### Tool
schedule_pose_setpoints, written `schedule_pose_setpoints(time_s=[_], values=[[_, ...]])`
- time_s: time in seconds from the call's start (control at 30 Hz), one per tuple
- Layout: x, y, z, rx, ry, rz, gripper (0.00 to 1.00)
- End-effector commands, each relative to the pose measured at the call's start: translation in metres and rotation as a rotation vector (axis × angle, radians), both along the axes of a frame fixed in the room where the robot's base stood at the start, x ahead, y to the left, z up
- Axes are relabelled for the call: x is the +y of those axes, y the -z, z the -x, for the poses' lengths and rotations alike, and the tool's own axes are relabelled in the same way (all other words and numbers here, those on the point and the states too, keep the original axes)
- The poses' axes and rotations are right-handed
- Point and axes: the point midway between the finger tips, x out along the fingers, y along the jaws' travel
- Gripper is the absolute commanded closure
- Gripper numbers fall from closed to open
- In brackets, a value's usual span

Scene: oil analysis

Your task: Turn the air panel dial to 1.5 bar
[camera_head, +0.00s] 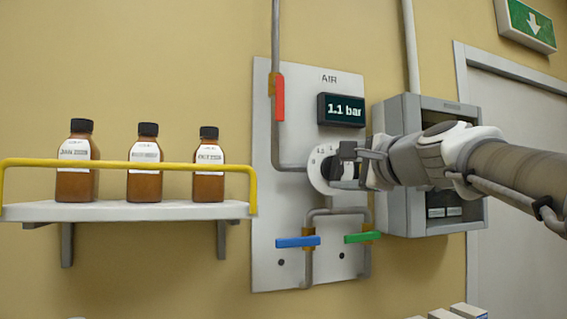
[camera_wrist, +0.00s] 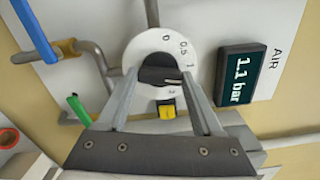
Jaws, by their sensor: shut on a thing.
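The air panel (camera_head: 290,215) is a pale plate on the wall, marked AIR. Its dark display (camera_head: 341,110) reads 1.1 bar, and the display also shows in the wrist view (camera_wrist: 241,74). The white round dial (camera_head: 318,170) has a black knob; in the wrist view the dial (camera_wrist: 150,48) shows the marks 0, 0.5 and 1, with others partly hidden. My gripper (camera_head: 350,165) reaches the dial from the right. In the wrist view its fingers (camera_wrist: 160,82) are shut on the black knob (camera_wrist: 160,75). A yellow piece (camera_wrist: 167,108) sits between the fingers below the knob.
A red handle (camera_head: 279,98), a blue handle (camera_head: 297,242) and a green handle (camera_head: 362,237) are on the panel's pipes. A grey box (camera_head: 425,225) stands right of the panel, behind my arm. A shelf (camera_head: 130,211) with three brown bottles and a yellow rail is at left.

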Motion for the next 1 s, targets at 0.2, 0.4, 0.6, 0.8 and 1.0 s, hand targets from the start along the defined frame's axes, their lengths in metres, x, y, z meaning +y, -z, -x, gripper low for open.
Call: schedule_pose_setpoints(time_s=[0.2, 0.4, 0.6, 0.8, 1.0], values=[[-0.0007, -0.0011, 0.0001, 0.056, 0.002, -0.167, 0.88], [-0.0006, -0.0005, 0.0001, 0.093, 0.002, -0.281, 0.88], [-0.0001, 0.0001, 0.0002, 0.115, 0.001, -0.349, 0.88], [0.0001, 0.0006, 0.0001, 0.123, 0.000, -0.375, 0.88], [0.0001, 0.0009, 0.0001, 0.124, 0.000, -0.379, 0.88]])
